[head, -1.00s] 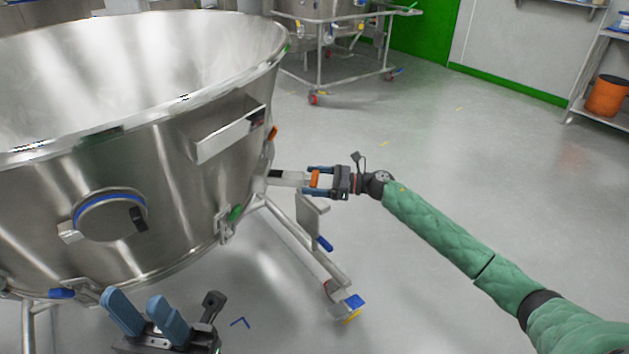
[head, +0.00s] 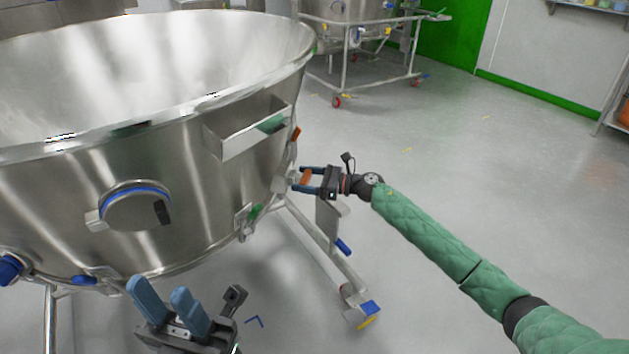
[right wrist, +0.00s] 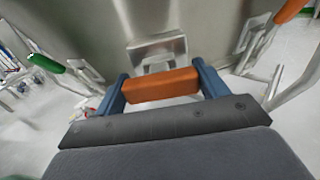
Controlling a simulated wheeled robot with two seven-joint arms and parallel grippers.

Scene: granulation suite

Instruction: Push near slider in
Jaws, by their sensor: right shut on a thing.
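The near slider's orange handle (head: 306,177) is on the right side of the steel bowl (head: 95,165). In the head view, little of the slider shows between handle and bowl. My right gripper (head: 303,180) is shut on the orange handle, which spans between its blue fingers in the right wrist view (right wrist: 160,86). A steel bracket (right wrist: 157,55) on the bowl wall is just beyond the handle there. My left gripper (head: 157,290) is open and empty, low in front of the bowl, its two blue fingers apart.
A steel leg frame with a caster (head: 360,308) stands below the bowl, under my right arm. Another wheeled vessel frame (head: 375,78) stands at the back. Other orange (right wrist: 291,9) and green (right wrist: 45,63) handles flank the slider. The grey floor to the right is open.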

